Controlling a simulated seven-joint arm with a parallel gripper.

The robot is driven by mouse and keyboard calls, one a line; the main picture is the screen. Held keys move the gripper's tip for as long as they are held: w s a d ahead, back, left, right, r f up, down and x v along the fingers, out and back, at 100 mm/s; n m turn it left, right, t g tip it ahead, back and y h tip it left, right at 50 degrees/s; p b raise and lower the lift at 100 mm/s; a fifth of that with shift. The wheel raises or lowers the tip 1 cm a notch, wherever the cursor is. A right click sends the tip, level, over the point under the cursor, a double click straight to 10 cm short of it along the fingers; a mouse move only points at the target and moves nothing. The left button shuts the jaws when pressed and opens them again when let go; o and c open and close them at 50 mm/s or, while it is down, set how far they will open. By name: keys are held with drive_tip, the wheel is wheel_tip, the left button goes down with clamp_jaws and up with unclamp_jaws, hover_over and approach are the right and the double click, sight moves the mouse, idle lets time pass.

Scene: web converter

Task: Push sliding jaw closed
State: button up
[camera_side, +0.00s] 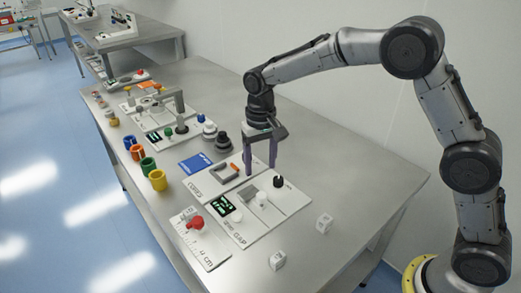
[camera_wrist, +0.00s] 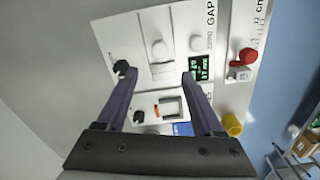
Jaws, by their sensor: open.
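A white gauge panel marked GAP (camera_side: 262,222) lies on the bench under my gripper (camera_side: 260,170). It carries a green-lit display (camera_side: 222,205), a black knob (camera_side: 278,182) and a pale grey raised jaw piece (camera_side: 250,193). In the wrist view the panel shows pale jaw blocks (camera_wrist: 162,71) on a light strip, between and just beyond my fingertips (camera_wrist: 156,74). The black knob (camera_wrist: 122,68) is beside the left fingertip and the display (camera_wrist: 201,68) beside the right one. My gripper is open, pointing down, with nothing between its fingers. Which block slides, and any contact, I cannot tell.
Behind the gauge panel is another panel with an orange-and-grey part (camera_side: 226,172). A ruler panel with a red knob (camera_side: 195,221) lies in front. Coloured cups (camera_side: 158,180) line the left bench edge. The bench's right side is clear.

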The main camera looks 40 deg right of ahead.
drive_tip(key=shift+r, duration=2.15)
drive_tip(key=s+d+r+t, duration=0.2)
drive_tip(key=s+d+r, duration=0.2)
drive_tip(key=s+r, duration=0.35)
drive_tip(key=s+d+r+t, duration=0.2)
drive_tip(key=s+d+r, duration=0.1)
drive_tip(key=s+r, duration=0.4)
drive_tip(key=s+d+f+n, duration=0.1)
drive_tip(key=s+f, duration=0.2)
drive_tip(key=s, duration=0.5)
drive_tip(key=s+d+f+n+t, duration=0.1)
drive_tip(key=s+f, duration=0.3)
drive_tip(key=s, duration=0.4)
drive_tip(key=shift+s+d+n+t, duration=0.3)
drive_tip(key=shift+d+n, duration=0.2)
